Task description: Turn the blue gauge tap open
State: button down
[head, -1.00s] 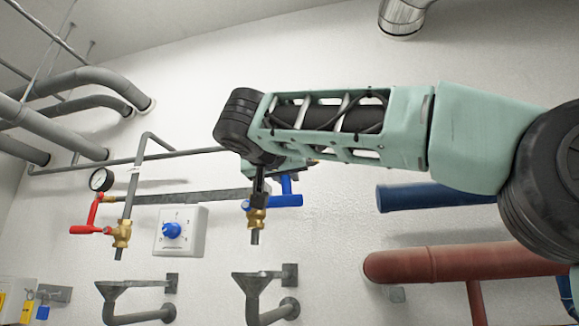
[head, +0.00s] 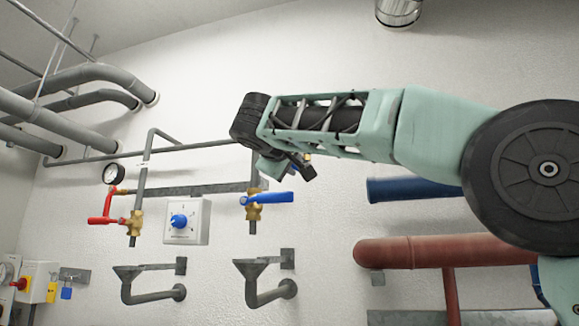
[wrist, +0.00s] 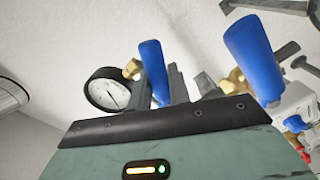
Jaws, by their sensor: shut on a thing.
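The blue gauge tap handle (wrist: 153,70) stands beside a round black-rimmed gauge (wrist: 108,90) in the wrist view, with a brass fitting between them. My gripper (wrist: 164,84) has its grey fingers at this handle and is shut on it. In the head view my gripper (head: 300,168) is in front of the wall at the right-hand pipe, and it hides the gauge tap and its gauge. How far the tap is turned I cannot tell.
A larger blue lever (head: 266,199) on a brass valve (head: 254,212) sits just below my gripper; it also shows in the wrist view (wrist: 252,58). A red-handled valve (head: 133,222), a left gauge (head: 113,174) and a blue knob (head: 179,221) are further left. Drain funnels (head: 252,268) are below.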

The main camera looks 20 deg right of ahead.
jog(key=n, duration=0.1)
jog(key=r+n+p, duration=0.1)
jog(key=n, duration=0.1)
jog(key=shift+s+d+r+n, duration=0.2)
jog(key=shift+n, duration=0.1)
jog(key=shift+r+n+p, duration=0.25)
jog(key=shift+n+p, duration=0.15)
jog(key=shift+n, duration=0.35)
jog(key=shift+r+n+p, duration=0.2)
jog(key=shift+n+p, duration=0.2)
jog(key=shift+n, duration=0.35)
jog(key=c, duration=1.3)
grip_release()
jog(key=shift+s+a+f+b, duration=0.1)
jog(key=shift+s+a+b, duration=0.25)
jog(key=shift+s, duration=0.1)
jog(key=b+v, duration=0.4)
jog(key=v, duration=1.2)
jog(key=shift+s, duration=0.2)
